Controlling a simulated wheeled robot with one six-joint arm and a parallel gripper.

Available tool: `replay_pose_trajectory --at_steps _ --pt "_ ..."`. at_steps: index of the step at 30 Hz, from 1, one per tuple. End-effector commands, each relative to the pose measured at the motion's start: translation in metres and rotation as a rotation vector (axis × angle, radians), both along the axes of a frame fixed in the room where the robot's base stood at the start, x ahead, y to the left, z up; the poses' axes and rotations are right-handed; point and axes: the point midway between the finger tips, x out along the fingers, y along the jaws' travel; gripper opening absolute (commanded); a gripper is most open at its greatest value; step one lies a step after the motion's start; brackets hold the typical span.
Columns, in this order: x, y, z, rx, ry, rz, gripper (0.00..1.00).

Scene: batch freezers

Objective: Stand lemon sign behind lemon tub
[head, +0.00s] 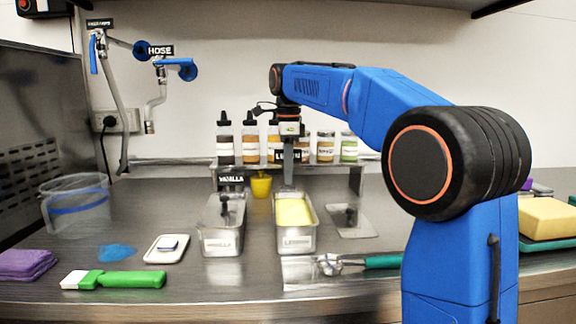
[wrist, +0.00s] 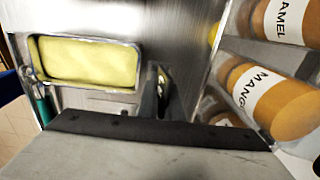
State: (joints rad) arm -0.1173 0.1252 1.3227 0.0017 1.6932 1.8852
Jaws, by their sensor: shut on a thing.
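The lemon tub (head: 283,243) is a metal pan filled with pale yellow, standing on the steel counter with a LEMON label on its front. The wrist view shows this tub (wrist: 136,66) at upper left. My gripper (head: 288,176) points down behind the tub, in front of the bottle shelf. It is shut on the small black lemon sign (head: 281,156), whose white lettering is partly covered by the finger. The sign is above counter level. In the wrist view a dark thin piece (wrist: 153,92), probably the sign edge-on, shows beyond the gripper's dark pad; its lower edge is hidden.
The vanilla tub (head: 222,245) stands left of the lemon tub, with the vanilla sign (head: 231,180) behind it. A shelf with several bottles (head: 250,140) is close behind my gripper. A yellow cup (head: 261,186) stands nearby. A green-handled scoop (head: 380,261) lies front right.

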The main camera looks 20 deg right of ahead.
Motion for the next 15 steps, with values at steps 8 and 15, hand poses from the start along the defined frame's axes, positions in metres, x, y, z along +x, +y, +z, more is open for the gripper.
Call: replay_pose_trajectory --at_steps 8,15 --pt "-0.001 0.000 -0.022 0.000 0.001 0.000 0.00" --pt "-0.001 0.000 -0.041 0.000 0.000 0.000 0.00"
